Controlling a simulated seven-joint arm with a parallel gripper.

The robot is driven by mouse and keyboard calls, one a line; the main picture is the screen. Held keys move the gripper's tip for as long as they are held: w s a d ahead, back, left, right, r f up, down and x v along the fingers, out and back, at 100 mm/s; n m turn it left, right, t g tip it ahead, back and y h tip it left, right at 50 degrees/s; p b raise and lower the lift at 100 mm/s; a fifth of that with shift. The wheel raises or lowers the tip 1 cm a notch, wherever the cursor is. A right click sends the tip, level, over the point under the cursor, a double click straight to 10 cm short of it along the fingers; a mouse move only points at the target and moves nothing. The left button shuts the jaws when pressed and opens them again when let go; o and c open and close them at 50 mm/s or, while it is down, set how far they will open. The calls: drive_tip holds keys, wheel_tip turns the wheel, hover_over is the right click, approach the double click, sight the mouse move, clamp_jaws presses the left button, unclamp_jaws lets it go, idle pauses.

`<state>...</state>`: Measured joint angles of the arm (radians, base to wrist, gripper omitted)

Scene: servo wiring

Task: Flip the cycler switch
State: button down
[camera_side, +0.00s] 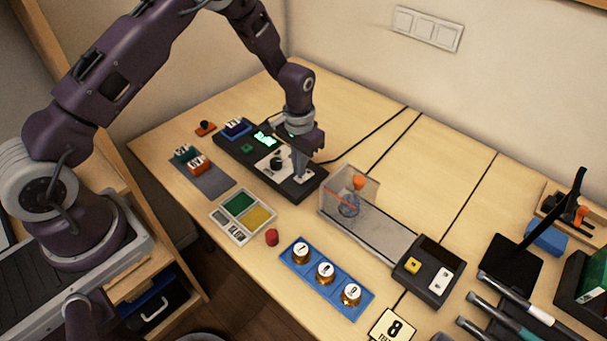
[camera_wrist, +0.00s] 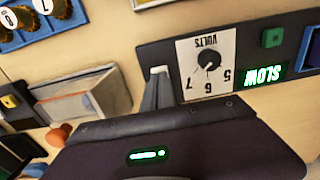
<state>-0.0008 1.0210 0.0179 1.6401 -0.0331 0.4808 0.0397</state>
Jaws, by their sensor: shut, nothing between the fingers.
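The black cycler panel (camera_side: 237,148) lies on the table with a green lit display reading SLOW, a green button and a white dial plate marked VOLTS; it shows upside down in the wrist view (camera_wrist: 250,47). The dial knob (camera_side: 277,163) is black and round. My gripper (camera_side: 299,181) is shut and empty, pointing down at the panel's end beyond the dial plate. In the wrist view the finger tips (camera_wrist: 158,72) are beside the plate.
A clear-walled box (camera_side: 345,195) with an orange knob stands right of the panel, joined to a black control box (camera_side: 428,270). Black cables run behind.

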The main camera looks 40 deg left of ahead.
drive_tip(key=shift+f, duration=0.95)
idle(0.4)
drive_tip(key=shift+r, duration=3.55)
drive_tip(key=shift+r, duration=0.1)
drive_tip(key=s+r+t, duration=0.1)
drive_tip(key=s+r, duration=0.3)
drive_tip(key=r, duration=0.7)
drive_tip(key=s+r+t, duration=0.2)
drive_tip(key=s+r, duration=0.3)
drive_tip(key=r, duration=0.5)
drive_tip(key=s+r+t, duration=0.1)
drive_tip(key=s+r, duration=0.2)
drive_tip(key=s, duration=0.7)
drive_tip(key=s+r+t, duration=0.1)
drive_tip(key=s+r, duration=0.2)
drive_tip(key=s, duration=0.7)
drive_tip(key=shift+s+d+t, duration=0.15)
drive_tip(key=shift+d+t, duration=0.1)
drive_tip(key=shift+t, duration=0.05)
